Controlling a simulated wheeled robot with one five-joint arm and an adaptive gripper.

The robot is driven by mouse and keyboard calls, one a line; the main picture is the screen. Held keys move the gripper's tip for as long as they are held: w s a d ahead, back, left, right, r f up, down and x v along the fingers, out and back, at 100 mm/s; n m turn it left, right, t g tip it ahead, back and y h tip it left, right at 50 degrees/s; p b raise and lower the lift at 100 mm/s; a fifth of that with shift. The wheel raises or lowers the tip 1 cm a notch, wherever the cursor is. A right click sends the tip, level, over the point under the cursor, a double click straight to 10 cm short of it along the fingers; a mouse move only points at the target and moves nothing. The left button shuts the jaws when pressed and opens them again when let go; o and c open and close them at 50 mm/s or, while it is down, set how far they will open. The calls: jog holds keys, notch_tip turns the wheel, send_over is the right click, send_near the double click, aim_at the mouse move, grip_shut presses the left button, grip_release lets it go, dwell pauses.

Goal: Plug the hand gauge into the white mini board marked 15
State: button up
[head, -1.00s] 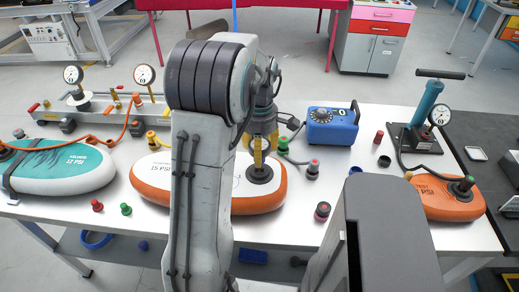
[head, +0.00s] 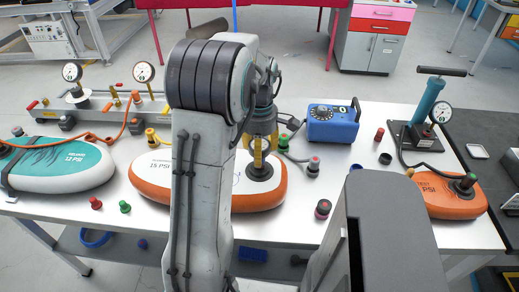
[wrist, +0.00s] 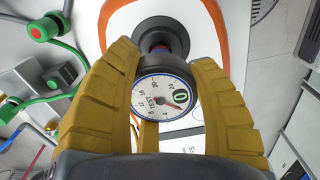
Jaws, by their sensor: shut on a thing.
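The white mini board (head: 215,196) has an orange rim and a "15 PSI" label, and lies on the table behind my arm. Its dark round valve (head: 261,171) is near its right end. My gripper (head: 259,150) is directly over the valve, and its yellow fingers (wrist: 165,58) are shut around the hand gauge (wrist: 160,98). The gauge's round white dial faces the wrist camera, with a green 0 badge and a red needle. Its far end meets the dark valve (wrist: 160,36) in the wrist view. The gauge hides the joint, so I cannot tell how deep it sits.
A teal board (head: 75,160) marked 12 PSI lies left and an orange board (head: 440,200) right. A blue box (head: 333,125) and pump (head: 428,105) stand behind. Several small coloured caps, including a red one (head: 95,203), lie about the table.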

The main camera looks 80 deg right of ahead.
jog(key=shift+f+b, duration=0.5)
jog(key=shift+f, duration=0.3)
jog(key=o, duration=1.3)
jog(key=shift+r, duration=0.15)
notch_tip(320, 180, up, 12)
jog(key=shift+f, duration=0.1)
